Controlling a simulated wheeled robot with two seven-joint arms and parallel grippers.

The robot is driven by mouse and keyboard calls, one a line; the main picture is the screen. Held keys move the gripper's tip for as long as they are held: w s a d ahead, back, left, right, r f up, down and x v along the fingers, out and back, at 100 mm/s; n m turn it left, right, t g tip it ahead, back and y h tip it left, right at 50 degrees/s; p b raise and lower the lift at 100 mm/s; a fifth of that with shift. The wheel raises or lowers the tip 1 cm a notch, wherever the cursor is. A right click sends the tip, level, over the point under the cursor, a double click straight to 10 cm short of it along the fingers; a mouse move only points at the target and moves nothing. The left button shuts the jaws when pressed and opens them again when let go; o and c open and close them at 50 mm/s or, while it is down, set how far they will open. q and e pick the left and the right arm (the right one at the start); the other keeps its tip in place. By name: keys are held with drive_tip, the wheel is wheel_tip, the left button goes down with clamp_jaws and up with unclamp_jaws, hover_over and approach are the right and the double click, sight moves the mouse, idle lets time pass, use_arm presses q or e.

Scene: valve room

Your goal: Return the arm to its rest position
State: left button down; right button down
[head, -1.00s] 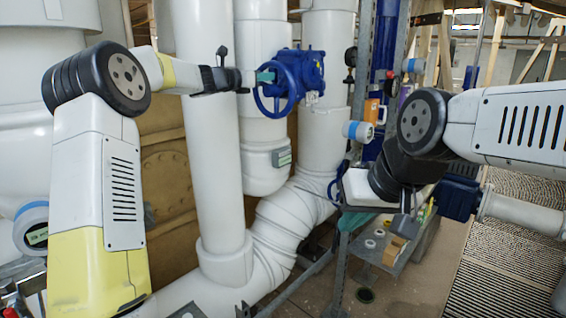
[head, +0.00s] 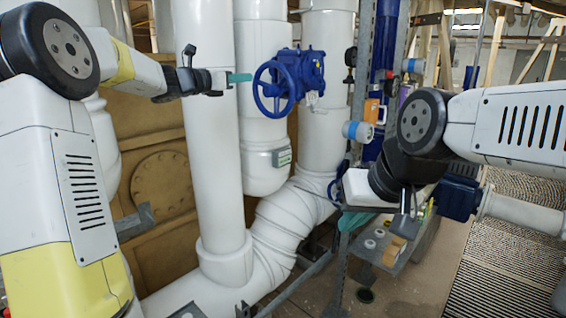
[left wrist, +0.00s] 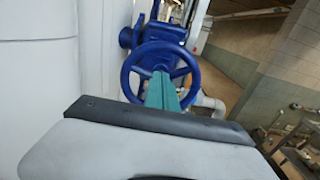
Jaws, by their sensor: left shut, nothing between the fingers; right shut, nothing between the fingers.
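My left gripper (head: 240,78) has teal fingers that are shut and empty. In the head view it is just left of the blue valve handwheel (head: 273,87), with a small gap between them in the picture. In the left wrist view the shut fingers (left wrist: 163,93) point toward the handwheel (left wrist: 133,77) and cover its lower middle. My left arm is raised at the left of the head view. My right gripper (head: 354,221) hangs low beneath my right arm, with teal fingers partly hidden. It appears shut with nothing in it.
A thick white pipe (head: 205,150) stands behind my left gripper. Another white pipe (head: 262,140) stands beside the valve. A metal shelf post (head: 362,75) and a low shelf (head: 385,262) with small items are near my right gripper. Striped matting (head: 515,225) lies at right.

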use_arm(q)
drive_tip(key=shift+v, duration=0.9)
drive_tip(key=s+d+f+m+g+y, duration=0.2)
drive_tip(key=s+d+f+m+g, duration=0.15)
drive_tip(key=s+m, duration=0.5)
drive_tip(key=s+d+f+m+g+y, duration=0.2)
drive_tip(key=s+f+m, duration=0.3)
drive_tip(key=s, duration=0.7)
drive_tip(key=s+a+f+m+y, duration=0.2)
drive_tip(key=s+a+f+m, duration=0.1)
drive_tip(key=s, duration=0.4)
drive_tip(key=s+a+f+m+y, duration=0.2)
drive_tip(key=s+a+f+m, duration=0.2)
drive_tip(key=s+f+m, duration=0.1)
drive_tip(key=s+a+f+m+g+y, duration=0.1)
drive_tip(key=s+a+f+m, duration=0.3)
drive_tip(key=s, duration=0.4)
drive_tip(key=shift+s+f+m+y, duration=0.3)
drive_tip(key=shift+f+m+y, duration=0.25)
drive_tip(key=shift+m+y, duration=0.4)
drive_tip(key=shift+d, duration=0.1)
